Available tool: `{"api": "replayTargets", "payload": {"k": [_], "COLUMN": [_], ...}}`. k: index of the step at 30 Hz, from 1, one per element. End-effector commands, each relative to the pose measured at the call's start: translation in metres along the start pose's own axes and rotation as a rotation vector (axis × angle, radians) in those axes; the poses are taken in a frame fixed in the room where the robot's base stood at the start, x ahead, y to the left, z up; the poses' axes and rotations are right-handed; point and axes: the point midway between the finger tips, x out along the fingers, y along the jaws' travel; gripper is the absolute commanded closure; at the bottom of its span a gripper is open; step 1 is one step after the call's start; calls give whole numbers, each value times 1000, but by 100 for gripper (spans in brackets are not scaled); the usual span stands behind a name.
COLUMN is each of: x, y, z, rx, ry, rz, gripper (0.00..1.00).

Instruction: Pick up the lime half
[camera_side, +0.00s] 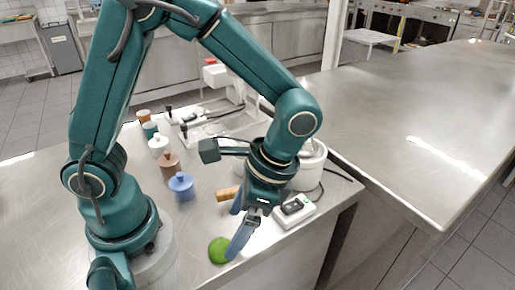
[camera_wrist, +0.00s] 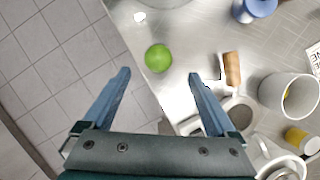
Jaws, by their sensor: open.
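The lime half (camera_side: 219,250) is green and rests on the metal counter near its front edge, domed side up. In the wrist view the lime half (camera_wrist: 158,58) shows beyond the fingertips, between the lines of the two fingers. My gripper (camera_side: 238,228) is open and empty, with its fingers pointing down just above and to the right of the lime half in the side view. In the wrist view my gripper (camera_wrist: 157,76) has its blue fingers wide apart. No contact with the lime half is visible.
A cork-like brown piece (camera_wrist: 232,70) lies right of the fingers. A blue lidded jar (camera_side: 181,187) and several other jars stand behind. A white device (camera_side: 295,211) and a white pot (camera_side: 311,165) stand to the right. The counter edge drops to the floor close to the lime.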

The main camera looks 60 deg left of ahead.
Motion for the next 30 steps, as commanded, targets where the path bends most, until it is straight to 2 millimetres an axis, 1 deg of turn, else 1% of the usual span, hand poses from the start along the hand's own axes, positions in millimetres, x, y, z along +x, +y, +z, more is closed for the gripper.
{"api": "replayTargets", "payload": {"k": [5, 12, 15, 19, 25, 26, 27, 29, 30], "x": [14, 43, 51, 54, 54, 54, 54, 54, 54], "y": [3, 3, 3, 3, 3, 3, 3, 3, 3], "z": [2, 2, 2, 2, 2, 2, 2, 2, 2], "rx": [14, 11, 11, 11, 11, 11, 11, 11, 11], "ry": [-20, -20, -19, -16, -15, -15, -15, -15, -14], "rz": [-2, -2, -2, -3, -3, -3, -3, -3, -3], "gripper": [8, 8, 8, 8, 8, 15, 31, 54, 69]}}
